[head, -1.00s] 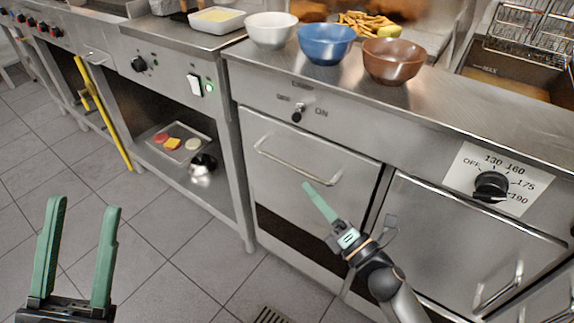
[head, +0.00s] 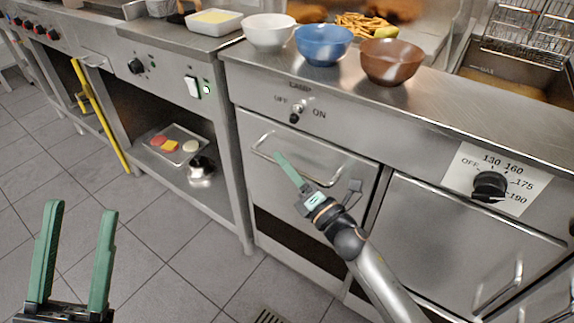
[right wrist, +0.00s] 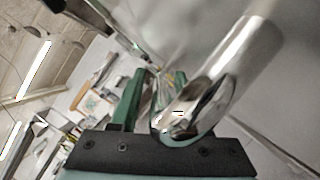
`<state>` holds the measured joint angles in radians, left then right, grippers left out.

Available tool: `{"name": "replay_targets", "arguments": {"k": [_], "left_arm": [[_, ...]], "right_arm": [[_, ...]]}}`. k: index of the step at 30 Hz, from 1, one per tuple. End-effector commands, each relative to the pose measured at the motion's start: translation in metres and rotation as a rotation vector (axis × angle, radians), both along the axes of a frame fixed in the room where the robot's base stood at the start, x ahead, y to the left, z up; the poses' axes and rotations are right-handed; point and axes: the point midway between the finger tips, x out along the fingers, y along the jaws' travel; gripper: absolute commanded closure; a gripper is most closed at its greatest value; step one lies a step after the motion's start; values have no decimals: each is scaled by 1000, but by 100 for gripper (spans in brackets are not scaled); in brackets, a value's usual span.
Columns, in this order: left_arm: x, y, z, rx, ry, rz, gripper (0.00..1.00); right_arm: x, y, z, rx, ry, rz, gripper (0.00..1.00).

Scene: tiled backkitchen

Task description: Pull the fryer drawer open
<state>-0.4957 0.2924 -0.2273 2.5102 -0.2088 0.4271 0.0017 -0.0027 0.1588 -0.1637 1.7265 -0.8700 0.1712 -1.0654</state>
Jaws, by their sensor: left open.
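The drawer front (head: 270,195) with a long horizontal bar handle (head: 325,180) is in the middle of the head view, below the lamp switch. It looks shut. My right gripper (head: 281,157) is in front of this handle, its green fingers overlapping the bar in the picture. In the right wrist view a shiny metal bar (right wrist: 225,85) is very close to my right gripper's palm and hides part of one finger. The fingers look apart; I see no grip on the bar. My left gripper (head: 80,212) is open and empty over the floor at lower left.
White (head: 270,32), blue (head: 323,45) and brown (head: 391,62) bowls stand on the counter above. The tiled floor (head: 190,255) is clear.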

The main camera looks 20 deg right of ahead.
Motion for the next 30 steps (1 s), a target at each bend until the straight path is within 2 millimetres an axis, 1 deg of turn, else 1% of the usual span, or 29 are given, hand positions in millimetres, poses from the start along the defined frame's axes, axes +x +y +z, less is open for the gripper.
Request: {"name": "replay_targets", "arguments": {"k": [1,9,12,30], "left_arm": [[0,0,0,0,0,0,50],[0,0,0,1,0,-1,50],[0,0,0,1,0,-1,50],[0,0,0,2,0,-1,50]], "right_arm": [[0,0,0,0,0,0,61],[0,0,0,0,0,0,91],[0,0,0,0,0,0,100],[0,0,0,1,0,0,100]]}}
